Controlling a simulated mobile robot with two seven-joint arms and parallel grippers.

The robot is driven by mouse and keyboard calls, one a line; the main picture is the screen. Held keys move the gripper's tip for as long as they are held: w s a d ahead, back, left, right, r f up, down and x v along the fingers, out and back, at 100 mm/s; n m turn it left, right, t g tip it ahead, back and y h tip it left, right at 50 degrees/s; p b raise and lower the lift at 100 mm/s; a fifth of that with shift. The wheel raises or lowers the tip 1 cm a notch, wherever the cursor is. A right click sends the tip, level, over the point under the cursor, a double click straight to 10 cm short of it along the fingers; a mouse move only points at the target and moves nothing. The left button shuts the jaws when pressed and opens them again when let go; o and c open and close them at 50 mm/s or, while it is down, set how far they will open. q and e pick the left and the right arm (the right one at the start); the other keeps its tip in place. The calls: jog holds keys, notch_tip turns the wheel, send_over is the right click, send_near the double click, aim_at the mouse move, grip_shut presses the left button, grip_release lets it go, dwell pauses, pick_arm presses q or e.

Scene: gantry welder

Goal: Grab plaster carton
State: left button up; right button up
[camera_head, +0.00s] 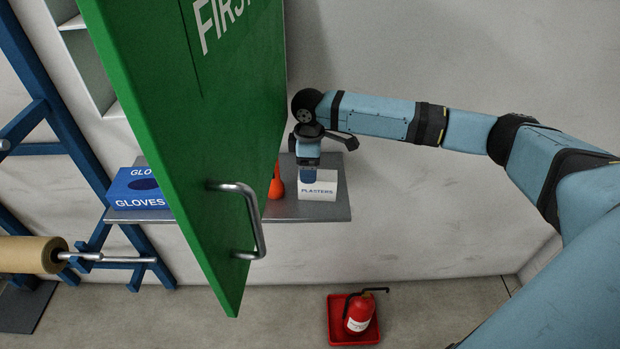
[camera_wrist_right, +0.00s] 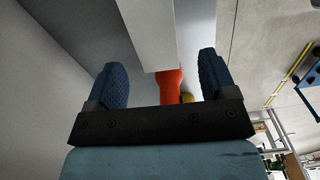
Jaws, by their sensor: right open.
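The plaster carton (camera_head: 317,189) is a small white box with "PLASTERS" on its front, standing on a grey shelf (camera_head: 330,210). My right gripper (camera_head: 308,176) is at the carton's upper left part in the head view and covers some of it. In the right wrist view the gripper (camera_wrist_right: 162,75) is open, one dark blue finger on each side. The white carton (camera_wrist_right: 155,30) shows in the gap ahead, with space visible on both sides. I cannot tell whether a finger touches it. My left gripper is not in view.
An orange bottle-like object (camera_head: 276,185) stands just left of the carton. A blue glove box (camera_head: 140,190) sits at the shelf's left end. The open green first-aid door (camera_head: 190,120) juts out in front. A fire extinguisher (camera_head: 360,312) stands on the floor below.

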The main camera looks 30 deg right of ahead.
aim_at(318, 185)
jog(key=f, duration=0.2)
jog(key=shift+s+f, duration=0.25)
jog(key=shift+f, duration=0.1)
jog(key=f, duration=0.2)
jog(key=f+p, duration=0.1)
jog(key=shift+w+d+f, duration=0.2)
jog(key=shift+w+f, duration=0.05)
jog(key=shift+f, duration=0.3)
jog(key=c, duration=1)
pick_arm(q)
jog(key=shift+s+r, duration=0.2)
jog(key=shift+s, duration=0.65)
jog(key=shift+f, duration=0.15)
pick_arm(e)
jog(key=shift+r, duration=0.15)
